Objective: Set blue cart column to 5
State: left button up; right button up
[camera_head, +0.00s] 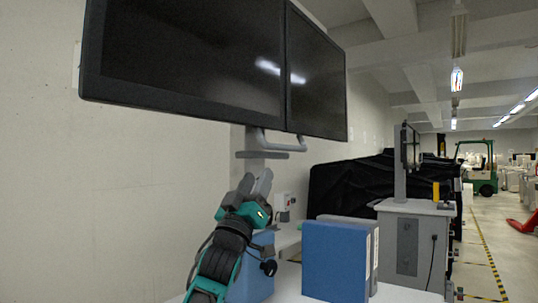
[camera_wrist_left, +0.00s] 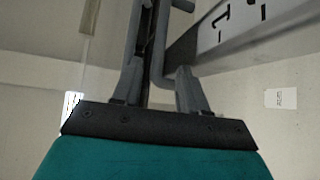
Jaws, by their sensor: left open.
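The near column (camera_head: 252,143) carries two dark monitors (camera_head: 200,55) and has a grey bent handle (camera_head: 272,148) under them. I cannot read any column setting in the head view. My left gripper (camera_head: 257,183) is open and points up, just below the grey plate (camera_head: 262,155) at the column. In the left wrist view, the open fingers of my left gripper (camera_wrist_left: 153,85) stand on either side of a grey bar (camera_wrist_left: 157,55), apparently part of the handle or column; contact is unclear. A grey panel with black marks (camera_wrist_left: 235,25) shows at upper right. My right gripper is out of view.
Blue binders (camera_head: 335,262) stand on a white surface (camera_head: 395,294) right of my left arm. A second grey cart (camera_head: 405,245) with a monitor stands farther right, before a black cover (camera_head: 345,188). A pale wall (camera_head: 130,180) borders the left; an aisle lies far right.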

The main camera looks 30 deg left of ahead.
aim_at(268, 155)
pick_arm(q)
jog(key=x, duration=0.8)
jog(key=shift+w+r+p, duration=0.2)
jog(key=shift+w+p, duration=0.1)
jog(key=shift+p, duration=0.1)
grip_shut()
